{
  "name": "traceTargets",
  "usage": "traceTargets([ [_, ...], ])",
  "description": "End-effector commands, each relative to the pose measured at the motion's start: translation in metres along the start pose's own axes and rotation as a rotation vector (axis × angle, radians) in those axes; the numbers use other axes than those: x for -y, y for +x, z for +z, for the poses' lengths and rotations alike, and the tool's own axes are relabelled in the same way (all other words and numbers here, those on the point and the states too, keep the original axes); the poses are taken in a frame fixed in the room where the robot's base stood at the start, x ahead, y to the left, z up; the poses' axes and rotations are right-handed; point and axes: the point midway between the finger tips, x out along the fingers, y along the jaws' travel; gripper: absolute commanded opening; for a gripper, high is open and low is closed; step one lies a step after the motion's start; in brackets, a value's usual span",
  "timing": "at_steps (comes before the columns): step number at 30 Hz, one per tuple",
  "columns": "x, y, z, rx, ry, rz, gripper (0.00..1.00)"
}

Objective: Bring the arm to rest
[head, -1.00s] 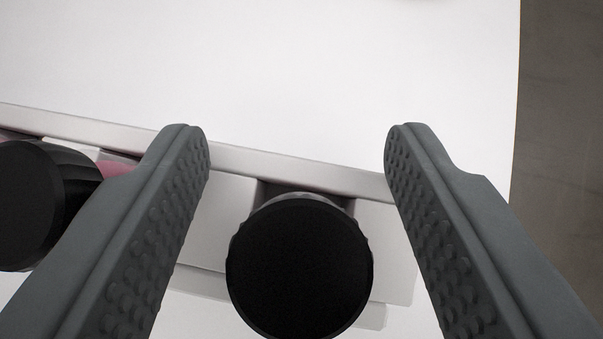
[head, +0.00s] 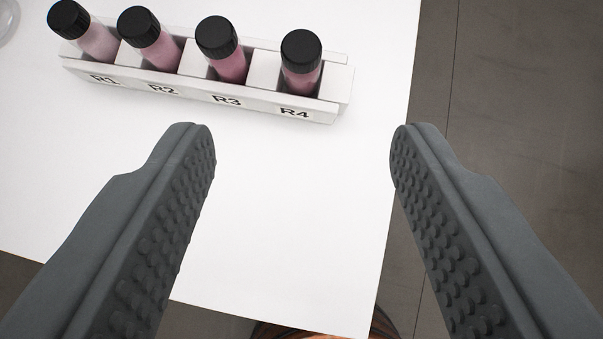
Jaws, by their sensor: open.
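My gripper (head: 303,140) is open and empty, its two grey textured fingers wide apart over the white table (head: 290,210). Beyond the fingertips a white rack (head: 200,93) stands at the top left of the view. It holds jars with black caps and pink contents in slots labelled R1 (head: 98,40), R2 (head: 150,40), R3 (head: 222,50) and R4 (head: 301,62). The gripper is apart from the rack and touches no jar.
A clear round dish (head: 6,20) is cut off at the top left corner. The table's right edge drops to a grey floor (head: 500,80), and its near edge shows at the bottom. The table between rack and near edge is bare.

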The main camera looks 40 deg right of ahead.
Motion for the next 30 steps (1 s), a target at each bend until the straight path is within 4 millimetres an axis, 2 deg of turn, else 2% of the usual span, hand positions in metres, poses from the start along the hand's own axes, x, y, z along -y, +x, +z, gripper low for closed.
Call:
traceTargets([
  [16, 0.000, -0.005, 0.000, 0.000, 0.000, 0.000, 0.52],
  [20, 0.006, -0.011, 0.003, -0.013, -0.008, -0.010, 0.52],
  [23, 0.021, -0.027, 0.010, -0.049, -0.030, -0.041, 0.52],
  [30, 0.077, -0.090, 0.047, -0.200, -0.117, -0.169, 0.52],
])
